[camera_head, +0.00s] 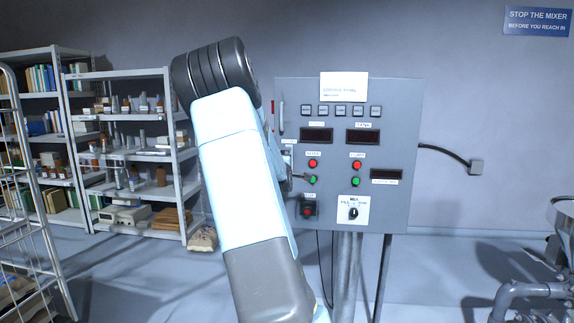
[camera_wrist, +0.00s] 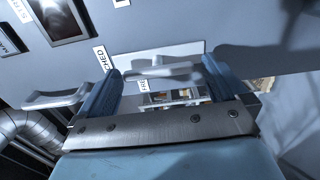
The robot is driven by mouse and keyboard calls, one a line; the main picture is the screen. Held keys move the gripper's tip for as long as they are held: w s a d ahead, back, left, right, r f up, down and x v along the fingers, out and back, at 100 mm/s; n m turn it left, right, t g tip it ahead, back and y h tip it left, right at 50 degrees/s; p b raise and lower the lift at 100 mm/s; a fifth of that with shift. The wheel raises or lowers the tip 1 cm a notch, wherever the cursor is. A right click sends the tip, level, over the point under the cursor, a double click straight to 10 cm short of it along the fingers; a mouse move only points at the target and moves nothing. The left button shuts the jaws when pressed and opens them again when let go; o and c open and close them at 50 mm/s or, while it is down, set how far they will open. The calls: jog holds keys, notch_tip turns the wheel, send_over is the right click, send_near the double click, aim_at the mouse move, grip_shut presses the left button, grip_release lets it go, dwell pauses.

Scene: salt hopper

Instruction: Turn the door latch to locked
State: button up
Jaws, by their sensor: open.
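The control panel cabinet (camera_head: 398,215) stands upright ahead of me, with my arm crossing in front of its left edge. In the wrist view the two blue fingers of my gripper (camera_wrist: 160,78) are spread apart near the cabinet face. A light grey latch handle (camera_wrist: 158,71) lies roughly crosswise between the fingers, over a pale plate; whether a finger touches it I cannot tell. A label ending in "CHED" (camera_wrist: 103,60) is beside the left finger, and another label is partly hidden. In the head view my arm hides the latch.
A second grey handle-like part (camera_wrist: 58,98) juts out left of the fingers. The panel carries red and green buttons, dark displays and a rotary knob (camera_head: 353,213). Shelves (camera_head: 130,160) with bottles and boxes stand at left. Metal pipework (camera_head: 530,290) is at lower right.

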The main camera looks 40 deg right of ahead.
jog(key=v, duration=1.1)
jog(key=shift+s+a, duration=0.25)
jog(key=shift+a, duration=0.1)
jog(key=shift+f, duration=0.15)
jog(key=s+a+m+y, duration=0.2)
jog(key=a+y, duration=0.4)
jog(key=a, duration=0.5)
jog(key=s+a+m+y, duration=0.3)
jog(key=a+y, duration=0.2)
jog(key=a, duration=0.5)
jog(key=s+a+m+g+y, duration=0.1)
jog(key=s+a+g, duration=0.2)
jog(key=s+a, duration=0.4)
jog(key=s+a+r+m+g+y, duration=0.1)
jog(key=s+a+m+g, duration=0.1)
jog(key=s+a, duration=0.6)
jog(key=s+g, duration=0.1)
jog(key=s, duration=0.6)
jog(key=shift+a+r+y, duration=0.25)
jog(key=shift+a+y, duration=0.05)
jog(key=shift+s, duration=0.15)
jog(key=shift+c, duration=0.5)
